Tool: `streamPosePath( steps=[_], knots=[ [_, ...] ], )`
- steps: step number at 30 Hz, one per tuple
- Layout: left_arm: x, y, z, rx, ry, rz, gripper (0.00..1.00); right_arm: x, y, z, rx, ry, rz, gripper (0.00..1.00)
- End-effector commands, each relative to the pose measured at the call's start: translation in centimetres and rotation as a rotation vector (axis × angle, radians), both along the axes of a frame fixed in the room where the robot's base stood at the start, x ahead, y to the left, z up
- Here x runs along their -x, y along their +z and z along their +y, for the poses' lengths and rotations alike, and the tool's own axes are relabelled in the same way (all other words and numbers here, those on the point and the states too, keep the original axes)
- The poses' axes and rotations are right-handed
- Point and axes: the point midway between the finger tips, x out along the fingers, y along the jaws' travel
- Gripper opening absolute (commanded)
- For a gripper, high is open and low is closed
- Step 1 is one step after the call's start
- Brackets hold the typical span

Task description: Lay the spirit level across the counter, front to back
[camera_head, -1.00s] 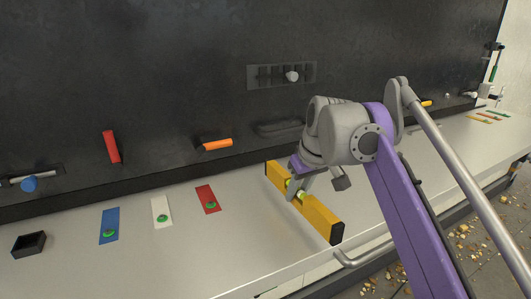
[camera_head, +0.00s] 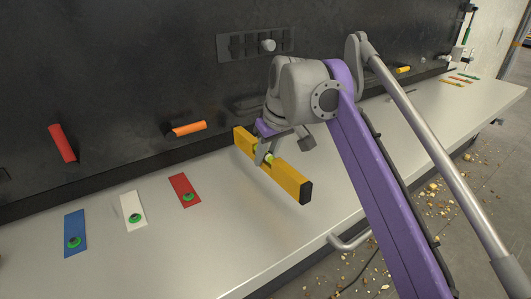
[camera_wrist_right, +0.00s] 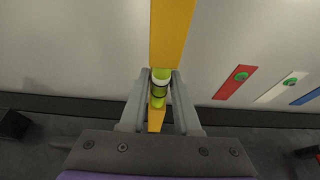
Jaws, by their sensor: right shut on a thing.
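The spirit level (camera_head: 289,179) is a yellow bar with black ends and a green vial. It runs from the back wall side toward the counter's front edge, slanted in the head view. My right gripper (camera_head: 263,157) is shut on it near its middle. In the wrist view my right gripper (camera_wrist_right: 160,78) has its fingers either side of the green vial, and the yellow level (camera_wrist_right: 172,30) runs lengthwise between them. The light grey counter (camera_head: 270,235) lies beneath; I cannot tell whether the level touches it. My left gripper is out of view.
Blue (camera_head: 75,248), white (camera_head: 128,199) and red (camera_head: 181,182) plates with green round pieces lie left of the level. A black wall with an orange handle (camera_head: 188,129) and a red handle (camera_head: 61,143) stands behind. A rail (camera_head: 348,241) runs at the front edge.

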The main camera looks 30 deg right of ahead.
Motion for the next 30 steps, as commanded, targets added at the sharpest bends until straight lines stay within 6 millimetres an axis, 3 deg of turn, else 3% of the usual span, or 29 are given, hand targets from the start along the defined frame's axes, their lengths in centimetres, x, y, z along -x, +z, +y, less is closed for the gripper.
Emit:
streamPosePath(
  steps=[18,30],
  knots=[
    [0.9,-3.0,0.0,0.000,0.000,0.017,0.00,0.1,-4.8,0.0,0.000,0.000,0.000,0.00],
    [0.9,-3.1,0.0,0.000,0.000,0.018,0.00,0.1,-5.1,0.0,0.000,0.000,-0.001,0.00]
  ],
)
